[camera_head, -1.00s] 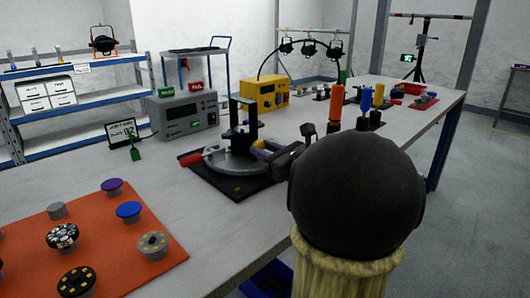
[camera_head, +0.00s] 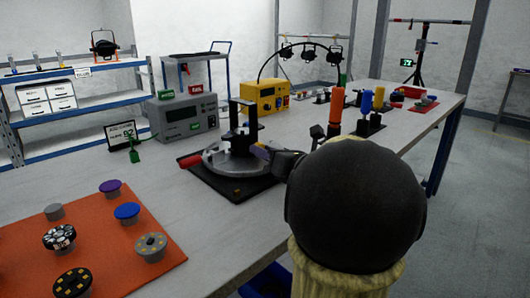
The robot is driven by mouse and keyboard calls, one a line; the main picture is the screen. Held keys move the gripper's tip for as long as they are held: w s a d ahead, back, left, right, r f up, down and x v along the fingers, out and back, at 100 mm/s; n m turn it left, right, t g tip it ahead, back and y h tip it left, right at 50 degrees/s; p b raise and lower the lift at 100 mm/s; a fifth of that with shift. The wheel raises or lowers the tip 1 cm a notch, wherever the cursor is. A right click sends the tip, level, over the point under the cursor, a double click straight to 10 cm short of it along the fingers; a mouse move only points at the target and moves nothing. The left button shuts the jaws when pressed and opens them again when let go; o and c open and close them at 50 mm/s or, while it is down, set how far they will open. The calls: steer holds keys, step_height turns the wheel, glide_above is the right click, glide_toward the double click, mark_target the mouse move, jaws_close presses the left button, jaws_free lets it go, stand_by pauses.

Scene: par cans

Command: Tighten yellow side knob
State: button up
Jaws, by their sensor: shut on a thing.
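The par can fixture (camera_head: 232,158) stands on a black base plate (camera_head: 228,187) on the long bench, with a round grey dish, a dark upright post and a red handle (camera_head: 190,160) at its left. My gripper (camera_head: 270,154) reaches in from the right and is at the fixture's right side, beside a small purple part (camera_head: 259,152). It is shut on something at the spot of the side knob. The yellow knob itself is hidden by the gripper, and the fingertips are too small to make out. My dark round arm link covers the space right of the fixture.
An orange mat (camera_head: 105,240) with several knobs lies at the front left. A grey meter box (camera_head: 182,118) and a yellow box (camera_head: 265,95) stand behind the fixture. Orange (camera_head: 336,105) and blue (camera_head: 367,103) upright handles stand to the right. Bare bench (camera_head: 165,180) lies between mat and fixture.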

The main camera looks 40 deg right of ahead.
steer(key=o, duration=1)
steer(key=shift+s, duration=0.15)
steer(key=s+p, duration=0.1)
steer(key=s, duration=0.4)
steer(key=s+d+p, duration=0.1)
steer(key=s, duration=0.5)
steer(key=s+d+p, duration=0.1)
steer(key=s, duration=0.5)
steer(key=shift+d, duration=0.2)
